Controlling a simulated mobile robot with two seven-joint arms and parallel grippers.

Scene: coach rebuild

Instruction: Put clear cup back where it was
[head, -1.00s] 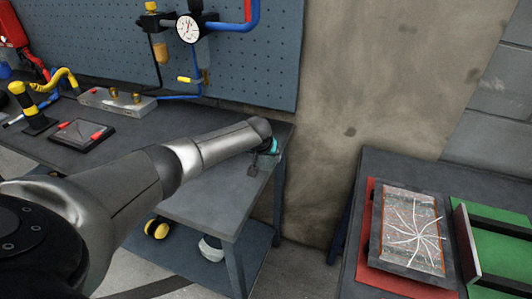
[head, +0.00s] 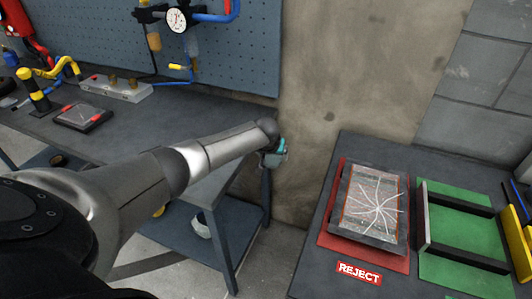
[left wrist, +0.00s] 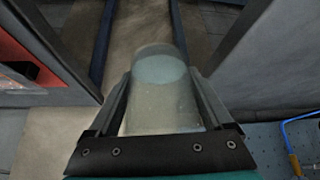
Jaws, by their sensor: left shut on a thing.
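The clear cup (left wrist: 161,95) shows in the left wrist view as a translucent, pale greenish cylinder between the two fingers. My left gripper (left wrist: 160,108) is shut on it. In the head view my left gripper (head: 274,155) is small, at the end of the arm, by the right end of the grey workbench (head: 205,140). There the cup is too small and too covered to make out clearly. My right gripper is not in view.
A second dark table (head: 312,235) at the right holds a red mat (head: 335,238), a cracked panel in a frame (head: 372,205) and a green tray (head: 462,235). A floor gap separates the tables. A gauge (head: 177,20) hangs on the pegboard.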

